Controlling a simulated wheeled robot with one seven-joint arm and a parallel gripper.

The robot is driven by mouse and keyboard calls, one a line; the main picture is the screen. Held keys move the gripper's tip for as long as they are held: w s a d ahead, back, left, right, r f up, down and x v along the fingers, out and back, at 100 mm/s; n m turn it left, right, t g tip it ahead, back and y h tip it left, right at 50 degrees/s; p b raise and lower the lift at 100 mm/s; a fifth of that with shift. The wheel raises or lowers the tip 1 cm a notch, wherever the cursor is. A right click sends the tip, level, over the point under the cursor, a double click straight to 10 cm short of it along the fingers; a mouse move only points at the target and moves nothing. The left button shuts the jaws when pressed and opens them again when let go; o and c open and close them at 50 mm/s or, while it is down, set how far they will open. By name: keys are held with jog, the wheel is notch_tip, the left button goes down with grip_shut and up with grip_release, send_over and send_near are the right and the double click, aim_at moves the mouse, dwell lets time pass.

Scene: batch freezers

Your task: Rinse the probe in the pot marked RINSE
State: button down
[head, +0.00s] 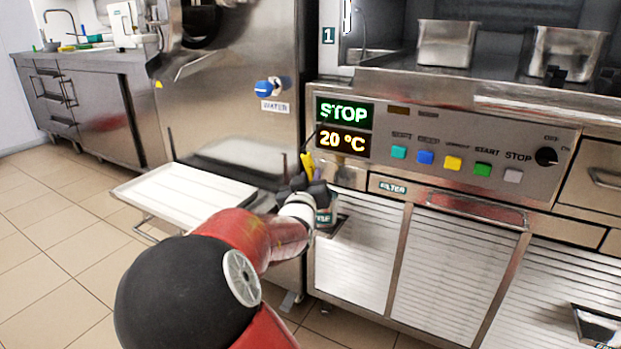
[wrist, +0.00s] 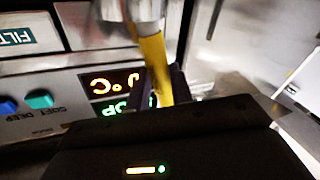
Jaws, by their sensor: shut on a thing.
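My gripper (head: 308,187) is shut on the yellow probe (head: 307,162), whose upper part stands above the fingers in the head view. In the wrist view, which is upside down, the dark fingers (wrist: 162,85) close around the yellow probe (wrist: 152,55). A small steel pot (head: 325,220) with a green label sits just below and behind my gripper at the machine's front. The label is too small to read. In the wrist view the probe's far end meets a steel cylinder (wrist: 128,10); whether it is inside or in front, I cannot tell.
A white tray (head: 185,192) juts out left of my gripper. A blue WATER knob (head: 268,88) is above. Steel pans (head: 446,43) stand at the upper right. Floor is clear at left.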

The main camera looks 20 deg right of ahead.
jog(key=shift+s+a+r+p, duration=0.15)
jog(key=shift+a+r+p, duration=0.1)
jog(key=shift+r+p, duration=0.1)
jog(key=shift+a+f, duration=0.1)
jog(key=shift+f, duration=0.05)
